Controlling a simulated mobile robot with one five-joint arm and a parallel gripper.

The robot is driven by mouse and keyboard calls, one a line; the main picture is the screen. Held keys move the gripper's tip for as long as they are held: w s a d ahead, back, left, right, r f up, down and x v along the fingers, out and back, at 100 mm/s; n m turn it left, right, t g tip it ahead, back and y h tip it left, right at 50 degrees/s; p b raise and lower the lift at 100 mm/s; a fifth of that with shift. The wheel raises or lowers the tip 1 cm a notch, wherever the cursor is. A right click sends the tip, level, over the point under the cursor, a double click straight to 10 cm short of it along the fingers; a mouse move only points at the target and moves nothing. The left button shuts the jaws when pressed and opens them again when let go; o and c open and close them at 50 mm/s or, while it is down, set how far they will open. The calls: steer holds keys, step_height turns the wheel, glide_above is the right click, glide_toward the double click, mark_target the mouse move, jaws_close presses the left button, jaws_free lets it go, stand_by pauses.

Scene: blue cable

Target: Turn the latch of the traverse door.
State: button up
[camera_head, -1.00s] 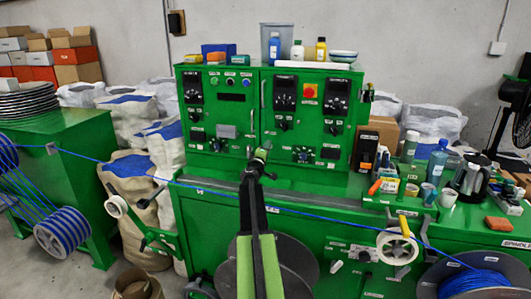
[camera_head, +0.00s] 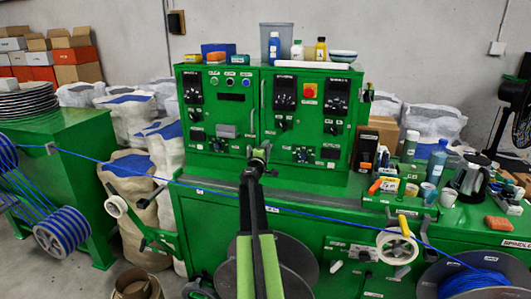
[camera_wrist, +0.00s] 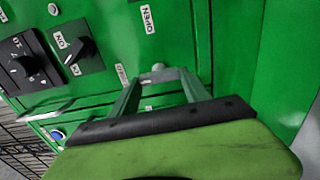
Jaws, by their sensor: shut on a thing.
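The green control cabinet (camera_head: 228,95) stands on the bench, with two doors side by side. My gripper (camera_head: 260,153) reaches to the lower part of the cabinet front, near the seam between the doors. In the wrist view my gripper (camera_wrist: 157,76) has its two grey fingers closed in around a small pale latch (camera_wrist: 157,67) on the green face. An OPEN label (camera_wrist: 149,16) and a second label, partly hidden by a finger, sit near it. In the head view my gripper hides the latch. The latch's exact angle is hard to tell.
Black knobs (camera_wrist: 78,48) sit beside the fingers in the wrist view. Bottles and cups (camera_head: 437,160) crowd the bench at right. Sacks (camera_head: 135,110) stand at left.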

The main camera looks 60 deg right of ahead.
steer(key=o, duration=1.3)
steer(key=shift+s+d, duration=0.1)
steer(key=shift+s, duration=0.1)
steer(key=shift+o, duration=0.4)
steer(key=shift+w, duration=0.1)
steer(key=v, duration=1.7)
steer(key=shift+a, duration=0.25)
